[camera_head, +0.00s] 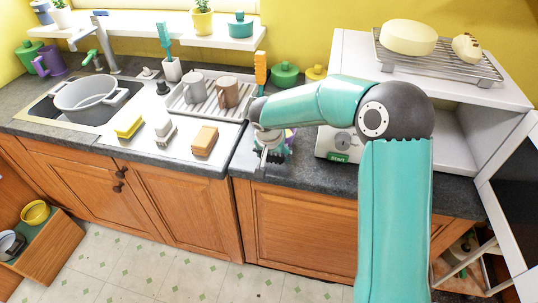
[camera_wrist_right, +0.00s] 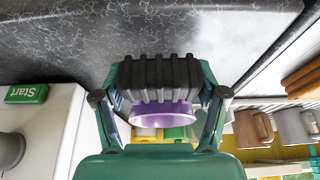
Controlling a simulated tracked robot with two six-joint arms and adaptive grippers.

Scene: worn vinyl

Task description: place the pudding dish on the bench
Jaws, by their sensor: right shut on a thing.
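My right gripper (camera_head: 268,153) reaches down over the dark grey bench (camera_head: 335,178), between the drainer and the white oven. In the right wrist view the gripper (camera_wrist_right: 160,85) is shut on a purple pudding dish (camera_wrist_right: 160,116); its black ribbed pads hide much of the dish. In the head view only a small purple bit of the dish (camera_head: 290,133) shows behind the fingers. I cannot tell whether the dish touches the bench. My left gripper is not in view.
The oven (camera_head: 335,146) with a Start button stands close right, its door open. A green pot (camera_head: 285,75) stands behind. The front bench strip is clear.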

